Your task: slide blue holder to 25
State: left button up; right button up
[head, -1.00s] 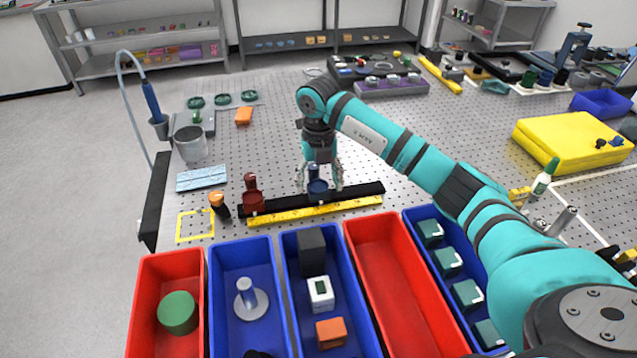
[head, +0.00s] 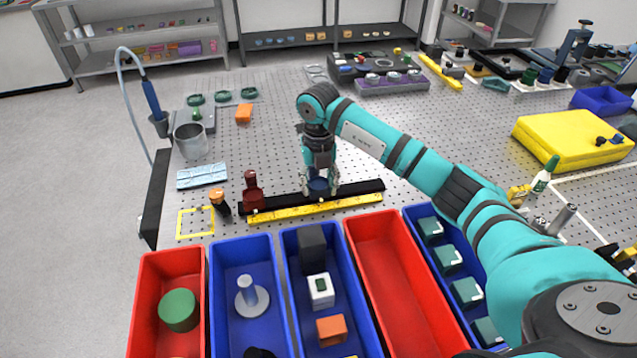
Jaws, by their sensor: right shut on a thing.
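The blue holder (head: 318,186) stands on the black rail (head: 353,190), right of the rail's middle. My right gripper (head: 319,188) has come down around the holder and is shut on it; its fingers hide part of the holder. A red holder (head: 252,190) stands on the same rail to the left, apart from the blue one. A yellow scale (head: 315,209) runs along the front of the rail; its numbers are too small to read. My left gripper is not in view.
Blue and red bins (head: 375,230) line the front edge just before the scale. An orange-topped bottle (head: 219,202) stands off the rail's left end, near a yellow square outline (head: 195,223). The perforated table behind the rail is mostly free.

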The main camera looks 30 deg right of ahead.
aim_at(353, 187)
jog(key=d, duration=0.2)
jog(key=s+d, duration=0.1)
jog(key=d, duration=0.2)
jog(key=s+d+b, duration=0.1)
jog(key=d, duration=0.2)
jog(key=shift+s+d, duration=0.1)
jog(key=shift+d, duration=0.15)
grip_shut()
jog(key=o, duration=1.4)
grip_release()
notch_tip(353, 187, up, 12)
jog(key=shift+r, duration=0.1)
